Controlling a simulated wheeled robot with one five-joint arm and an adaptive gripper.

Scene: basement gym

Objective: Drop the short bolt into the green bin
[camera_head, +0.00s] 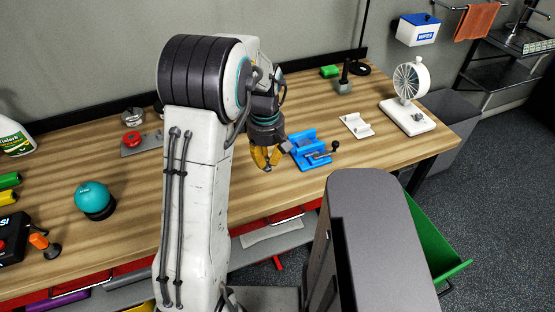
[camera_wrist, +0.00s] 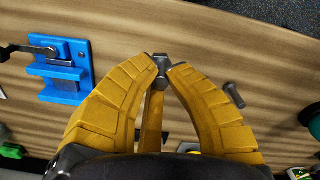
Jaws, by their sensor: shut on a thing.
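My gripper (camera_head: 266,163) is over the wooden workbench, left of the blue vise. In the wrist view its yellow fingers (camera_wrist: 163,72) are closed at the tips on a small grey metal bolt (camera_wrist: 160,64). Much of the bolt is hidden by the fingers, so I cannot tell its length. A second grey bolt (camera_wrist: 234,95) lies on the bench to the right of the fingers in the wrist view, apart from them. The green bin (camera_head: 436,246) is low at the right, beyond the bench's front edge, partly hidden by a grey part of my body.
The blue vise (camera_head: 308,150) with a dark lever stands close to the gripper. A white bracket (camera_head: 357,125) and white fan (camera_head: 408,95) stand further right. A red button (camera_head: 132,138) and teal ball (camera_head: 94,198) are on the left. Floor shows at the bench's right.

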